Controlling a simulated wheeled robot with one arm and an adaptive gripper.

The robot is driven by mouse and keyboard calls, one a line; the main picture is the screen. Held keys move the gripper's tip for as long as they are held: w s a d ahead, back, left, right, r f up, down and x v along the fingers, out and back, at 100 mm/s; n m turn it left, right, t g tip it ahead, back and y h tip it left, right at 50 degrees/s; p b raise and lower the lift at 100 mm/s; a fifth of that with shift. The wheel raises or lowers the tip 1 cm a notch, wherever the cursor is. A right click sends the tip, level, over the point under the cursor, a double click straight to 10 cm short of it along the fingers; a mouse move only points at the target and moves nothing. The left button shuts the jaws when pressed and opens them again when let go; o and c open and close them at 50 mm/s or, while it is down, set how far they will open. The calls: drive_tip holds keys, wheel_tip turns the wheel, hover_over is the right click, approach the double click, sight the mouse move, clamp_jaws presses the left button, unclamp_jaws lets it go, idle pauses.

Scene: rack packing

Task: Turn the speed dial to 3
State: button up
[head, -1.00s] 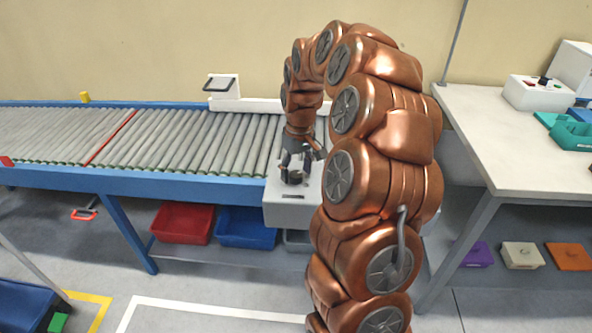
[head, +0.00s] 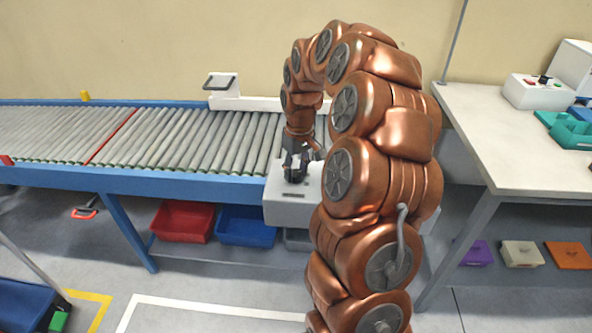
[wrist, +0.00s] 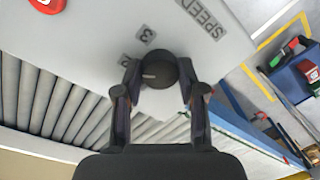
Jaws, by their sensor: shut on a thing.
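The speed dial (wrist: 160,71) is a round black knob on a light grey control box (head: 288,208) at the conveyor's right end. My gripper (head: 296,172) points down over the box in the head view and hides the dial there. In the wrist view my gripper (wrist: 160,72) is shut on the dial, one finger on each side. A pale mark on the knob points left in that view, below the printed 2 (wrist: 124,60) and towards the left finger. The printed 3 (wrist: 147,35) sits above the dial, and the SPEED label (wrist: 202,18) lies at the upper right. Any further digit is hidden.
A red button (wrist: 46,4) sits on the box at the wrist view's top left. The roller conveyor (head: 190,142) runs left from the box. A white table (head: 480,125) stands at the right. Red (head: 182,222) and blue (head: 246,226) bins sit under the conveyor.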

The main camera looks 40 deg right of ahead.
drive_tip(key=shift+b, duration=0.35)
drive_tip(key=shift+f+m+b, duration=0.2)
drive_tip(key=shift+m+b, duration=0.65)
drive_tip(key=shift+m, duration=0.25)
drive_tip(key=m+b, duration=0.1)
drive_tip(key=m, duration=0.1)
drive_tip(key=shift+s+m+b, duration=0.1)
drive_tip(key=shift+m+b, duration=0.2)
drive_tip(key=shift+b, duration=0.1)
drive_tip(key=m+b, duration=0.1)
drive_tip(key=m, duration=0.2)
drive_tip(key=shift+m+t, duration=0.3)
drive_tip(key=shift+r+m+b, duration=0.15)
drive_tip(key=shift+m+b, duration=0.5)
drive_tip(key=shift+m, duration=1.05)
drive_tip(key=o, duration=1.1)
drive_tip(key=shift+o, duration=0.2)
drive_tip(key=shift+r, duration=0.1)
